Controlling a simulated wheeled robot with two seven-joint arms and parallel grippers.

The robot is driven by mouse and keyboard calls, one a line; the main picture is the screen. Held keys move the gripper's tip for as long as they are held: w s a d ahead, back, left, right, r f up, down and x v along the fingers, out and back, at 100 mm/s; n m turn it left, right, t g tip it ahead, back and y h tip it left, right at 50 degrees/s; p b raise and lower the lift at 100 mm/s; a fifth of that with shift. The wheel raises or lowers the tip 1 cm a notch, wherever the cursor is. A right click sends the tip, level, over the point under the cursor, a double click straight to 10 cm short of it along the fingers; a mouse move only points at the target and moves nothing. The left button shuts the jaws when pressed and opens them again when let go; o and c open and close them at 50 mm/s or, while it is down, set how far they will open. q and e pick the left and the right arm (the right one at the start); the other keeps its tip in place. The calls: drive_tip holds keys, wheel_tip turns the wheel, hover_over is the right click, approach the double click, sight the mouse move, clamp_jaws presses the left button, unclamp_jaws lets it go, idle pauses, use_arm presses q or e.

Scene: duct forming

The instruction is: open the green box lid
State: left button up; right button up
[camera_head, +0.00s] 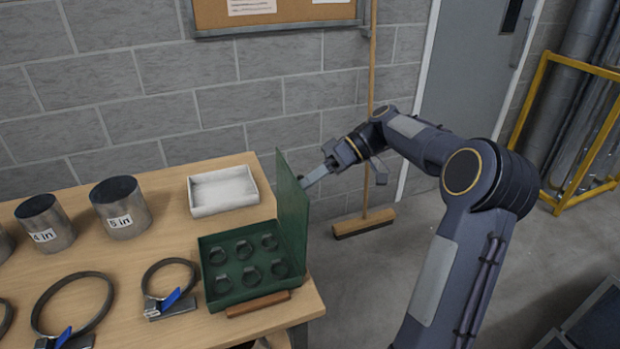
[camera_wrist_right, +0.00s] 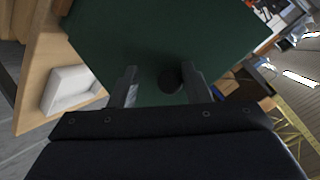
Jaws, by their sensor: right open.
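The green box (camera_head: 224,291) sits at the right end of the wooden table, with several dark rings in its tray. Its green lid (camera_head: 293,215) stands raised, roughly upright, along the box's right side. My right gripper (camera_head: 305,180) is just to the right of the lid, at its outer face. In the right wrist view the lid (camera_wrist_right: 150,45) fills the middle, and the open fingers (camera_wrist_right: 157,80) point at it with a dark round knob (camera_wrist_right: 170,79) between them. I cannot tell whether the fingers touch the lid. My left gripper is not in view.
A white tray (camera_head: 222,208) lies behind the box. A wooden handle (camera_head: 258,304) lies at the box's front. A broom (camera_head: 364,224) leans on the wall behind my right arm.

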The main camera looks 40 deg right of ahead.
drive_tip(key=shift+o, duration=0.5)
drive_tip(key=shift+f, duration=0.1)
drive_tip(key=shift+a, duration=0.1)
drive_tip(key=shift+r, duration=0.2)
drive_tip(key=v, duration=0.7)
drive_tip(key=shift+d, duration=0.4)
drive_tip(key=shift+r, duration=0.15)
drive_tip(key=shift+c, duration=0.5)
